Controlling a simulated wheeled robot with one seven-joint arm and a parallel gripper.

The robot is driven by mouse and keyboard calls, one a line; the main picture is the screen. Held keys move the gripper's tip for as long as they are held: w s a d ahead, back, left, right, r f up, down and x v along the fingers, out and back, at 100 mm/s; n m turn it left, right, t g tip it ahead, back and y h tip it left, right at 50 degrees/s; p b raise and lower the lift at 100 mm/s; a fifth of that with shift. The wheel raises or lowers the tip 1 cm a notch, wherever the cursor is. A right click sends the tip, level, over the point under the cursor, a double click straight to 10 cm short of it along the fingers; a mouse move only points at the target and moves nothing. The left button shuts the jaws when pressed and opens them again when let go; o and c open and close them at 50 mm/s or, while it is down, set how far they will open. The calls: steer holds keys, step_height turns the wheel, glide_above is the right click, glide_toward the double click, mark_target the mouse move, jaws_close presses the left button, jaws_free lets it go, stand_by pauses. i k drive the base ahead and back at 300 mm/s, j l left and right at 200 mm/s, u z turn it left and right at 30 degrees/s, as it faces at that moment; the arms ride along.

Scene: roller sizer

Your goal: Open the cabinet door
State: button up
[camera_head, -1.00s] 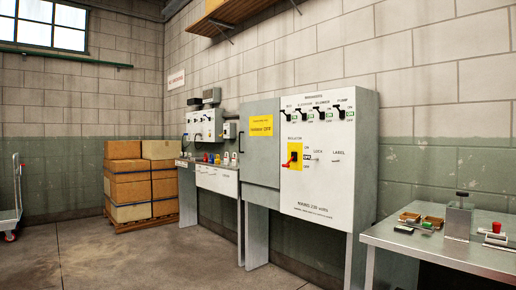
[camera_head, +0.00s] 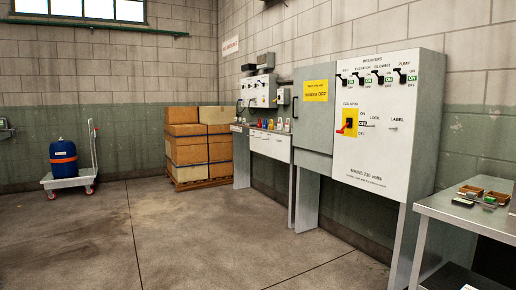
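The grey electrical cabinet stands on legs against the right wall. Its cabinet door (camera_head: 313,125) is the grey panel with a yellow label (camera_head: 316,91), and it looks shut. A dark handle (camera_head: 294,99) seems to sit at its left edge. The white panel (camera_head: 374,148) beside it carries several black breaker switches (camera_head: 378,77) and a red-and-yellow isolator (camera_head: 350,122). My gripper is not in view.
A metal table (camera_head: 455,215) with small trays (camera_head: 470,191) stands at the right front. Stacked boxes (camera_head: 187,150) on a pallet and a cart (camera_head: 70,181) with a blue drum (camera_head: 63,158) are at the back. The floor (camera_head: 190,240) in the middle is clear.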

mark_target(314, 98)
steer(key=i, duration=2.15)
steer(key=i+u, duration=0.1)
steer(key=i, duration=1)
steer(key=i+l, duration=0.2)
steer(key=i, duration=0.9)
